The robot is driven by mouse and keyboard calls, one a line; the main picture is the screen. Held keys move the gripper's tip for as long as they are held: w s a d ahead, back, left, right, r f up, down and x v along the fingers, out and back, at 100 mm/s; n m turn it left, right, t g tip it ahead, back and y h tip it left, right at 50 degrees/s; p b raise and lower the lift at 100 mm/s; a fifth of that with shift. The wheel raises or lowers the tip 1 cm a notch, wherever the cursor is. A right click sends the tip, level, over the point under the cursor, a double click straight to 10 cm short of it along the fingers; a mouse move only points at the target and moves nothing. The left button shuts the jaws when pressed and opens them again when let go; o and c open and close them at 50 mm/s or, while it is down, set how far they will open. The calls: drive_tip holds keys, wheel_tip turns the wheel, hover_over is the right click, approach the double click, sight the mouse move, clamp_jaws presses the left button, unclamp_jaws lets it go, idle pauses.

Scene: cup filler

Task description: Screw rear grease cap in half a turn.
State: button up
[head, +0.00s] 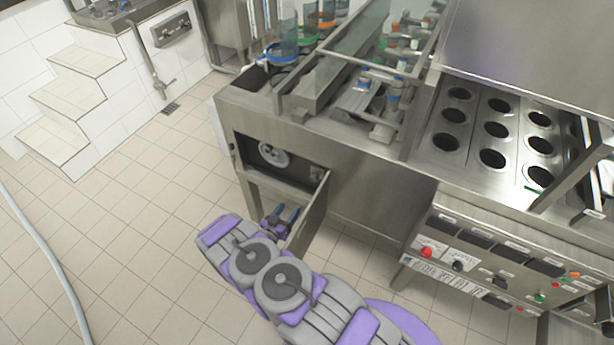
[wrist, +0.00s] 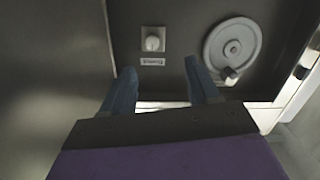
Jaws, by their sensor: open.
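In the wrist view, a small pale round cap (wrist: 153,40) sits on a square mount on the dark inner wall of a cabinet. A small label (wrist: 152,61) is below it, too blurred to read. I take this to be the grease cap, but cannot confirm that it is the rear one. My gripper (wrist: 160,66) is open and empty, its two blue fingers pointing toward the wall, with the cap above and between the tips, apart from them. In the head view my gripper (head: 282,213) is low in front of the open cabinet; the cap cannot be made out clearly there.
A pale handwheel (wrist: 232,48) with a small handle is right of the cap; it also shows in the head view (head: 273,153). The open cabinet door (head: 308,218) stands close to the right of my gripper. Tiled floor at left is clear except for a hose (head: 45,250).

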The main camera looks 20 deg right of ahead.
drive_tip(key=s, duration=0.1)
drive_tip(key=h+b, duration=0.1)
drive_tip(key=b, duration=0.2)
approach(313, 181)
drive_tip(key=shift+n+t, duration=0.3)
drive_tip(key=shift+t, duration=0.1)
drive_tip(key=x, duration=0.8)
drive_tip(key=shift+w+d+f, duration=0.15)
drive_tip(key=shift+f, duration=0.1)
drive_tip(key=shift+w+d, duration=0.3)
drive_tip(key=shift+d, duration=0.3)
drive_tip(key=shift+a+r, duration=0.1)
drive_tip(key=c, duration=1)
